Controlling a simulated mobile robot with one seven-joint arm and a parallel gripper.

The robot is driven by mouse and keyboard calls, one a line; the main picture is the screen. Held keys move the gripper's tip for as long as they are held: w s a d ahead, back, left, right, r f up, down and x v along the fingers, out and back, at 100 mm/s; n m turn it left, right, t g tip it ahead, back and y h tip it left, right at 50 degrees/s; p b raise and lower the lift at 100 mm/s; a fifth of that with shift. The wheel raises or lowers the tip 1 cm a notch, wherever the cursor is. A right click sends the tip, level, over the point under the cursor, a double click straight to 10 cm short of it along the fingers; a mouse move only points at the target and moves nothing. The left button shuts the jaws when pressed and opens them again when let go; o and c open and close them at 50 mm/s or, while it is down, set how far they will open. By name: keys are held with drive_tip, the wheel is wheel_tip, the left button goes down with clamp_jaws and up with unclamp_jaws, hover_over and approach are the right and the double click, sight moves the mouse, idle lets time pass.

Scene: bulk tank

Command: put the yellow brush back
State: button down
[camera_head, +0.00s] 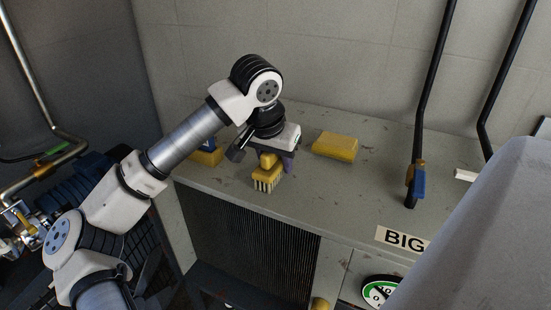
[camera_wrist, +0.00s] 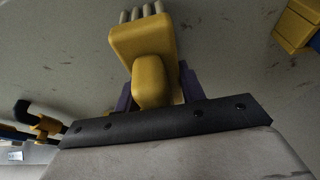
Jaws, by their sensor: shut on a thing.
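The yellow brush (camera_head: 267,176) is in my gripper (camera_head: 277,162), over the grey cabinet top near its front edge. Its pale bristles point down in the head view. I cannot tell whether the bristles touch the top. In the wrist view the brush (camera_wrist: 145,45) has its rounded handle end between the purple fingers of my gripper (camera_wrist: 158,84), with the bristles at the top edge. The gripper is shut on that handle. My wrist hides part of the handle in the head view.
A yellow sponge-like block (camera_head: 335,146) lies right of my gripper on the cabinet top (camera_head: 345,190). A yellow and blue item (camera_head: 207,157) sits at left, partly behind my arm. A black pipe with a blue-handled valve (camera_head: 416,182) rises at right. A grey rounded body (camera_head: 470,250) fills the lower right.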

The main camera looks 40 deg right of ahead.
drive_tip(key=shift+f, duration=0.2)
drive_tip(key=c, duration=0.9)
unclamp_jaws()
drive_tip(key=shift+r, duration=0.1)
drive_tip(key=shift+o, duration=0.2)
drive_tip(key=shift+r, duration=0.15)
drive_tip(key=b+v, duration=0.2)
drive_tip(key=v, duration=1)
